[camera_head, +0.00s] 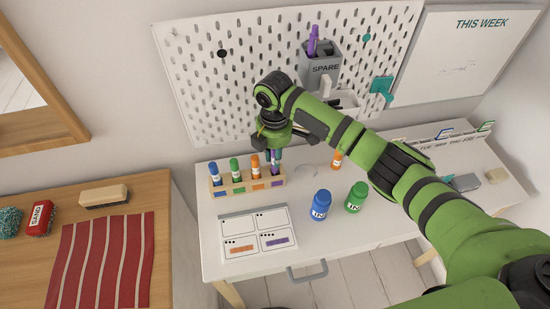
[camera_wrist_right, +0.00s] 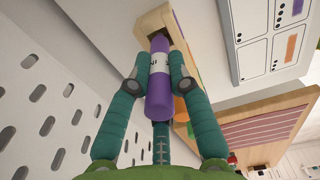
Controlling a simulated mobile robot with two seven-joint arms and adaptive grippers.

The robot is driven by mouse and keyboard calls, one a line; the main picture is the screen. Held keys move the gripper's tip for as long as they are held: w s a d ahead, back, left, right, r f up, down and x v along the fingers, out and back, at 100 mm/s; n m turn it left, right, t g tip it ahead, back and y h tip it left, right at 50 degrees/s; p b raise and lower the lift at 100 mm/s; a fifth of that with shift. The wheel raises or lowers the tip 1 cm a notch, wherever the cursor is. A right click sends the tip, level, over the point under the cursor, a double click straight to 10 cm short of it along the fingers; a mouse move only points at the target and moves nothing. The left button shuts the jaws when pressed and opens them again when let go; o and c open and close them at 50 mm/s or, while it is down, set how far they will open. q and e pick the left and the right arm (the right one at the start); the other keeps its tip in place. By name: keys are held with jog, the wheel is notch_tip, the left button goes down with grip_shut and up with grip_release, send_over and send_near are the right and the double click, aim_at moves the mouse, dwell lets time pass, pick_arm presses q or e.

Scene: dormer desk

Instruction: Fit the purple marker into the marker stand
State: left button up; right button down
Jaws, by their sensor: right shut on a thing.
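The wooden marker stand (camera_head: 246,187) is on the white desk below the pegboard, with a blue marker (camera_head: 213,170), a green marker (camera_head: 235,168) and an orange marker (camera_head: 255,165) upright in it from left to right. My right gripper (camera_head: 273,152) is over its right end, shut on the purple marker (camera_head: 275,168). The right wrist view shows the purple marker (camera_wrist_right: 158,90) between both fingers, its far end at the stand (camera_wrist_right: 155,22) by a dark opening. I cannot tell how deep it sits. My left gripper is not in view.
Another purple marker (camera_head: 313,40) stands in the SPARE cup (camera_head: 322,68) on the pegboard (camera_head: 215,85). A blue bottle (camera_head: 320,206), a green bottle (camera_head: 356,198) and an orange bottle (camera_head: 337,159) stand right of the stand. A printed card (camera_head: 256,232) lies in front.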

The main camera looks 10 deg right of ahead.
notch_tip(320, 180, down, 2)
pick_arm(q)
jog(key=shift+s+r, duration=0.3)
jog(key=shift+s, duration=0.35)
pick_arm(e)
jog(key=shift+f, duration=0.15)
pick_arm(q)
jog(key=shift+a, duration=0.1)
pick_arm(e)
jog(key=shift+f, duration=0.1)
jog(key=shift+f, duration=0.1)
jog(key=c, duration=1.1)
grip_release()
jog(key=shift+c, duration=0.2)
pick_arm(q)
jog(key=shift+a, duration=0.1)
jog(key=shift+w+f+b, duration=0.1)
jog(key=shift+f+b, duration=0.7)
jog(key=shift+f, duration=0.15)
pick_arm(e)
notch_tip(320, 180, up, 12)
jog(key=shift+r, duration=0.25)
jog(key=shift+s+f, duration=0.1)
